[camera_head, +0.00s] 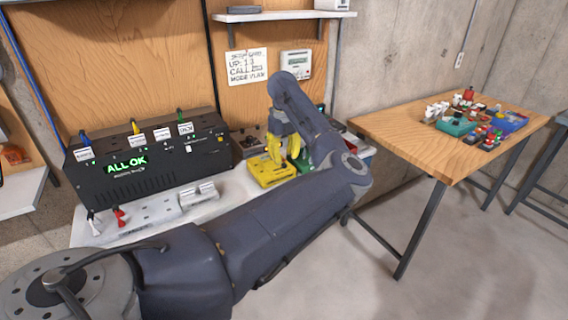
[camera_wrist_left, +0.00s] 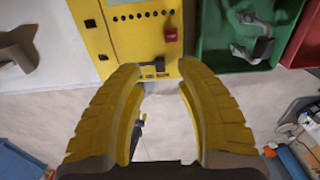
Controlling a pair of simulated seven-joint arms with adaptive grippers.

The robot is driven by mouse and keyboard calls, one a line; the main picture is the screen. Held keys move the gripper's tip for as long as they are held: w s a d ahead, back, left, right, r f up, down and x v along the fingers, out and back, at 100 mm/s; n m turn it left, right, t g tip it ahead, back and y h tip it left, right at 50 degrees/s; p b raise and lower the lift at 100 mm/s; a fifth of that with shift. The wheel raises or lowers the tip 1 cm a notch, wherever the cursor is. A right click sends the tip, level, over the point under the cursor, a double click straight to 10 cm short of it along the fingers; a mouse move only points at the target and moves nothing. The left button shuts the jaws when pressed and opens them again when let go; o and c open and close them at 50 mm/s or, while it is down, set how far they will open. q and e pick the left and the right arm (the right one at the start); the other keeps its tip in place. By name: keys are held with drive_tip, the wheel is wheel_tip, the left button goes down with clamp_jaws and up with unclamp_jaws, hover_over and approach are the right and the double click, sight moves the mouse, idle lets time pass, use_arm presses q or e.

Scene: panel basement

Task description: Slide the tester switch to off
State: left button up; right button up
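The yellow tester (camera_head: 268,172) lies on the white bench below my left gripper (camera_head: 285,148). In the left wrist view the tester's yellow face (camera_wrist_left: 142,40) fills the top middle, with a row of dark holes. A small red part (camera_wrist_left: 171,33) sits on it. A black slider-like part (camera_wrist_left: 152,68) is at its near edge; I cannot tell whether it is the switch or which position it is in. My left gripper (camera_wrist_left: 160,72) is open, its yellow fingertips on either side of this black part, with no clear contact. My right gripper is out of view.
A green tray (camera_wrist_left: 225,45) with a grey metal part is right of the tester. A black panel (camera_head: 150,160) reading "ALL OK" stands left on the bench. A wooden table (camera_head: 400,130) with small parts is at right. Open floor lies between.

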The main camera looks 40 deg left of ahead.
sight(284, 164)
use_arm(q)
drive_tip(key=shift+f, duration=1.6)
drive_tip(key=shift+o, duration=0.3)
clamp_jaws()
